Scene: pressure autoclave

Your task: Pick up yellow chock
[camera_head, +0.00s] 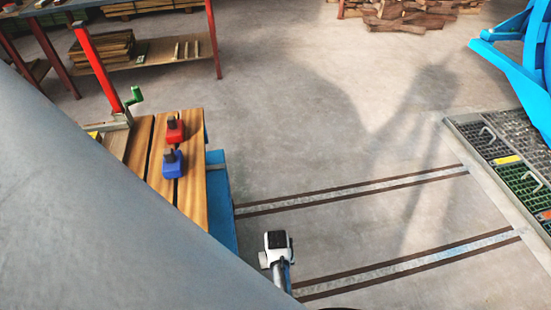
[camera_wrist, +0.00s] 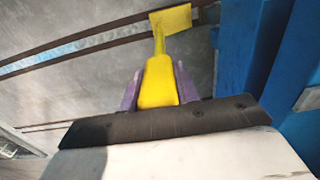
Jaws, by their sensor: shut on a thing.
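The yellow chock (camera_wrist: 158,88) is in the wrist view, between the two purple fingers of my gripper (camera_wrist: 159,74). The fingers are shut on its thick block, one on each side. A narrower yellow neck runs up from the block to a flat yellow plate at the top of the view, near the blue structure. Whether the plate touches the structure I cannot tell. In the head view the chock and the fingers are not visible; a large grey part covers the lower left.
A wood-topped cart (camera_head: 190,190) carries a red block (camera_head: 174,131) and a blue block (camera_head: 172,166). A blue structure (camera_wrist: 245,50) stands close right of the chock. Floor rails (camera_head: 350,191) cross the open floor. Floor grates (camera_head: 505,135) lie at the right.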

